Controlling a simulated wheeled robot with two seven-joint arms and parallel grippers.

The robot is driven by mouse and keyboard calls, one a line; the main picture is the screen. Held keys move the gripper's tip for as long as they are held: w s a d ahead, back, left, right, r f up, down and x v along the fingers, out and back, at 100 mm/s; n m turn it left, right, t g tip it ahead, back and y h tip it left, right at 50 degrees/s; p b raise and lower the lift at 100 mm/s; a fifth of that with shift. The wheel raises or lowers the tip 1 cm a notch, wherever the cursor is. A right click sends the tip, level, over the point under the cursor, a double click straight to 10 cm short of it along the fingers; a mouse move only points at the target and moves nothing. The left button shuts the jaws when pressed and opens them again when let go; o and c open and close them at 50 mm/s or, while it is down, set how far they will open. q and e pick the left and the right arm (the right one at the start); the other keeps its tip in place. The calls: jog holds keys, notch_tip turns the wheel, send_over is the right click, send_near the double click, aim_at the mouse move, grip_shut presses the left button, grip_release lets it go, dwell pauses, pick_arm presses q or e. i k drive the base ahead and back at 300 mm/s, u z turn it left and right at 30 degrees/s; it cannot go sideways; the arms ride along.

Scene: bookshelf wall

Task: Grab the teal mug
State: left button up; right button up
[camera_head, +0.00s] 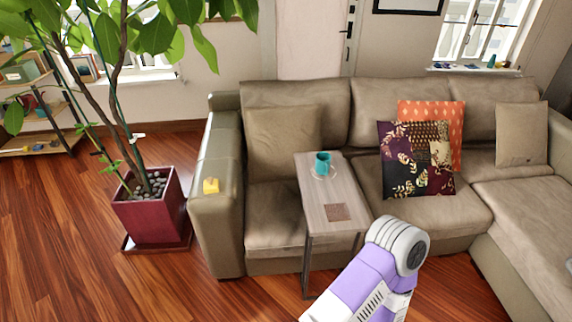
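The teal mug (323,162) stands upright on a small clear or pale saucer (325,174), near the far end of a narrow wooden side table (318,190). A purple and white arm link of mine comes up from the bottom edge, right of the table's near end and well short of the mug. Neither of my grippers shows in this view, and nothing of mine touches the mug.
A brown square coaster (338,212) lies on the table's near end. The table stands over the seat of a grey-brown sofa (270,222) with cushions. A potted plant (150,212) stands left; wooden floor (60,230) is clear.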

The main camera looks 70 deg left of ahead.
aim_at(324, 166)
jog(key=u, duration=2.05)
jog(key=i, duration=0.65)
jog(key=u, duration=0.55)
jog(key=i, duration=0.65)
jog(key=u, duration=0.35)
